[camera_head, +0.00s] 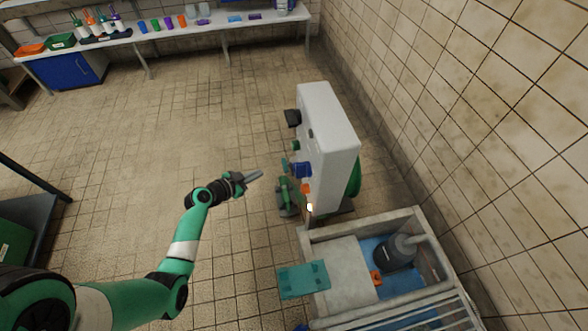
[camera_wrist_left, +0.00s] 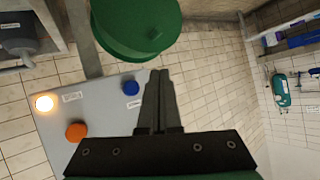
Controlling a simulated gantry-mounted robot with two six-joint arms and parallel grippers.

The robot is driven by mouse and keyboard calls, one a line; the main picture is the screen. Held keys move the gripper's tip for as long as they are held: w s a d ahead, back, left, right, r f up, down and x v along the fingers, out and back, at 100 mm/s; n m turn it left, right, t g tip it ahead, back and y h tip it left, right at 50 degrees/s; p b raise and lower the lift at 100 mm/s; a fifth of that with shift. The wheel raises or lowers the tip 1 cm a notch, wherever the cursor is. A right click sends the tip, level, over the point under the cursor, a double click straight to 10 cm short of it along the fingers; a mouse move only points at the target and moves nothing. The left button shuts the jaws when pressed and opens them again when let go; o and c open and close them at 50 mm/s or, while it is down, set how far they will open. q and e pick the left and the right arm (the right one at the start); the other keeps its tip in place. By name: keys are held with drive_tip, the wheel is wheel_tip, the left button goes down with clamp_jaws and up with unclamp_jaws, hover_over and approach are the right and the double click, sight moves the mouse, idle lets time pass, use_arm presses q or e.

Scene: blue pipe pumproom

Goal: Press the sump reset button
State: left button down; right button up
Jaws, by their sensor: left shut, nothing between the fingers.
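A white cabinet (camera_head: 330,135) stands on the floor right of centre in the head view. Its grey panel (camera_wrist_left: 105,140) in the left wrist view carries a blue button (camera_wrist_left: 131,88), an orange button (camera_wrist_left: 76,131) and a glowing round lamp (camera_wrist_left: 44,103). The small labels beside them are too small to read, so I cannot tell which is the sump reset button. My left gripper (camera_head: 259,174) is shut and empty, left of the cabinet and apart from it. Its fingertips also show in the left wrist view (camera_wrist_left: 160,73). My right gripper is not in view.
A walled sump pit (camera_head: 315,236) with a dark pump (camera_head: 399,250) lies in front of the cabinet, beside a green tray (camera_head: 303,279).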

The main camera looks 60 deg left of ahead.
use_arm(q)
drive_tip(key=w+d, duration=0.3)
drive_tip(key=w, duration=0.5)
drive_tip(key=shift+w+p, duration=0.2)
drive_tip(key=shift+p, duration=0.2)
drive_tip(key=shift+d, duration=0.1)
idle(1.8)
drive_tip(key=shift+w+d, duration=0.1)
drive_tip(key=shift+w, duration=0.25)
drive_tip(key=shift+w+d+r, duration=0.1)
drive_tip(key=shift+w+d, duration=0.1)
drive_tip(key=shift+w, duration=0.3)
drive_tip(key=shift+w+d, duration=0.15)
drive_tip(key=shift+w, duration=0.3)
idle(1.0)
drive_tip(key=shift+s, duration=0.1)
drive_tip(key=shift+s+a+b, duration=0.15)
drive_tip(key=shift+s+a, duration=0.1)
drive_tip(key=shift+s, duration=0.35)
drive_tip(key=shift+s+a+b, duration=0.15)
drive_tip(key=shift+s+a, duration=0.1)
drive_tip(key=shift+s, duration=0.35)
